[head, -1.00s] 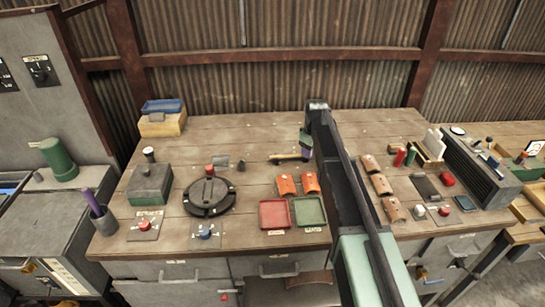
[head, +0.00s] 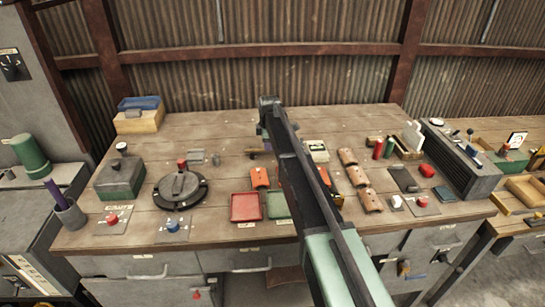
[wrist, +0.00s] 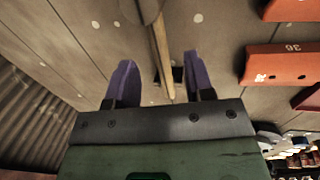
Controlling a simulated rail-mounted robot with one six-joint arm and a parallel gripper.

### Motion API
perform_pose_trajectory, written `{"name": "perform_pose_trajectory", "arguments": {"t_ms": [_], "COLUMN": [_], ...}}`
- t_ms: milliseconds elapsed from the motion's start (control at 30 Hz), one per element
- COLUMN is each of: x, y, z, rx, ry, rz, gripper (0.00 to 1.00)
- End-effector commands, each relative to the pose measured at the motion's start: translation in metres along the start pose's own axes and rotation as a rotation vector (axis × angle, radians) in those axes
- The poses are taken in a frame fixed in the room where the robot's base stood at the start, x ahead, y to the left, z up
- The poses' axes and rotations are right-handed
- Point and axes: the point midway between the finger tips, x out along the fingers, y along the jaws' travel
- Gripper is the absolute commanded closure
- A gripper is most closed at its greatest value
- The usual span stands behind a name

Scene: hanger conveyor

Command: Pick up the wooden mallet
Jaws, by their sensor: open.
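The wooden mallet shows in the wrist view as a pale wooden handle (wrist: 161,45) running up the picture, with a darker piece at its top edge, partly cut off. My gripper (wrist: 159,64) is open, with one purple finger on each side of the handle. The fingers look apart from it; how far the handle lies below them I cannot tell. In the head view, only a small piece of the mallet (head: 254,152) shows on the bench, left of my arm. My arm hides the rest.
Orange numbered blocks (wrist: 289,64) lie right of the fingers in the wrist view. In the head view, a red tray (head: 246,207) and a green tray (head: 278,204) lie nearer. A round black fixture (head: 180,190) stands left. The bench top behind it (head: 200,130) is clear.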

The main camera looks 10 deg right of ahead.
Motion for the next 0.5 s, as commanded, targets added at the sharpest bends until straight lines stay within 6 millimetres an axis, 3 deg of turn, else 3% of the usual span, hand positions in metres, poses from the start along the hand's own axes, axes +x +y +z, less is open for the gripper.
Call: {"name": "perform_pose_trajectory", "arguments": {"t_ms": [67, 300, 500], "x": [0.003, 0.049, 0.050], "y": [0.000, -0.001, 0.000], "z": [0.000, 0.000, 0.000], "rx": [0.000, 0.001, 0.001], "ry": [0.000, 0.000, 0.000], "rz": [0.000, 0.000, 0.000], "gripper": [0.52, 0.52, 0.52]}}
